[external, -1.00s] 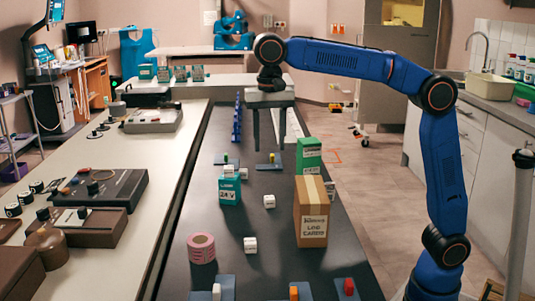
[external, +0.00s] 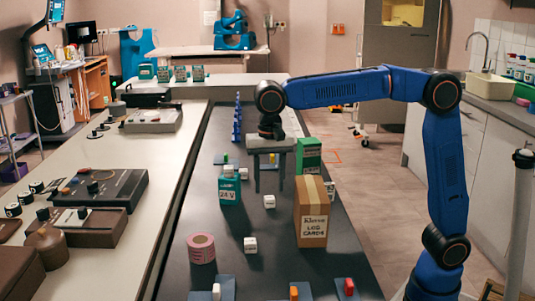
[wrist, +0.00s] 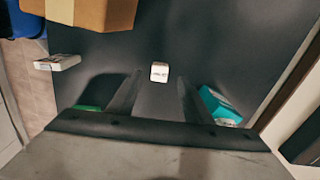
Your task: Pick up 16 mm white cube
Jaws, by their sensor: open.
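A small white cube (external: 269,201) lies on the dark bench top between the teal bottle and the cardboard box. It also shows in the wrist view (wrist: 159,72), with faint print on its face, just beyond the fingertips and roughly centred between them. My gripper (external: 270,180) is open and empty, its two fingers pointing down above and behind this cube. In the wrist view the fingers (wrist: 160,88) stand on either side, apart from the cube. A second white cube (external: 250,245) lies nearer the camera. I cannot tell either cube's size.
The cardboard box (external: 311,212) stands right of the cube and the teal bottle (external: 230,189) left. A green box (external: 308,156) stands behind the cardboard box. A pink tape roll (external: 201,248) and several blue-based pieces are on the bench. Bare bench surrounds the cube.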

